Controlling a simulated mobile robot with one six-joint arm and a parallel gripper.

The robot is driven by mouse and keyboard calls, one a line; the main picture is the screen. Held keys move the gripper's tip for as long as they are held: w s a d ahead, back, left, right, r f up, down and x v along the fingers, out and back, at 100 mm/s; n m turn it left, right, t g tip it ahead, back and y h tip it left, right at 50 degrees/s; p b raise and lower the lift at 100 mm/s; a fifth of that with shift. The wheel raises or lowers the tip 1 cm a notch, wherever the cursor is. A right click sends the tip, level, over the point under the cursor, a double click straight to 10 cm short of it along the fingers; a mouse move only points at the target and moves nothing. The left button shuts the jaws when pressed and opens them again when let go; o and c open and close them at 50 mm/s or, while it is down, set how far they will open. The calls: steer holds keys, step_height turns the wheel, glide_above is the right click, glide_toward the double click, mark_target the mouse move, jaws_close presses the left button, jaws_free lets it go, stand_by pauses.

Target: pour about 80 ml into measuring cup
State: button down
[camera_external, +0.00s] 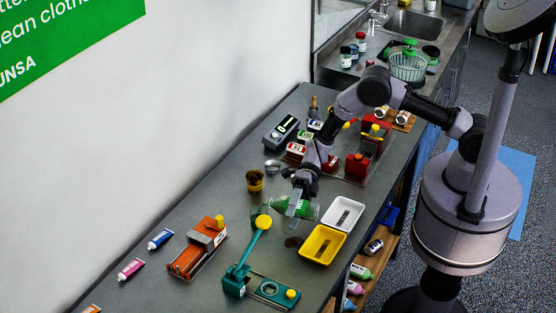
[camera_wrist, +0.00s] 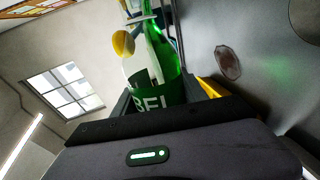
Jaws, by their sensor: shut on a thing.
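My gripper (camera_external: 298,203) is shut on a green bottle (camera_external: 308,211) above the bench. The bottle is tipped over to nearly level, its narrower end toward the left. In the wrist view the bottle (camera_wrist: 170,90) lies between the jaws, with a white-lettered green label reading "BEL". I cannot see any liquid leaving it. No measuring cup can be told for certain.
A teal lever device (camera_external: 236,278) with a yellow knob (camera_external: 263,222) stands close in front of the bottle. A yellow tray (camera_external: 308,256) and a white tray (camera_external: 331,219) lie to the right. A dark patch (camera_external: 293,241) marks the bench. An orange device (camera_external: 186,263) stands left.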

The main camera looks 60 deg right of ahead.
stand_by(0.3)
steer(key=shift+f+n+t+b, duration=0.3)
steer(key=shift+n+b, duration=0.2)
steer(key=shift+b, duration=0.2)
steer(key=f+n+b, duration=0.1)
steer(key=b, duration=0.1)
steer(key=f+n+t+b, duration=0.1)
steer(key=shift+s+d+b, duration=0.1)
steer(key=shift+s+b, duration=0.25)
steer(key=shift+r, duration=0.35)
steer(key=shift+w+f+n+b, duration=0.15)
steer(key=shift+w+n+b, duration=0.25)
steer(key=shift+n, duration=0.3)
steer(key=shift+s+r, duration=0.1)
steer(key=shift+r, duration=0.1)
steer(key=shift+t, duration=0.4)
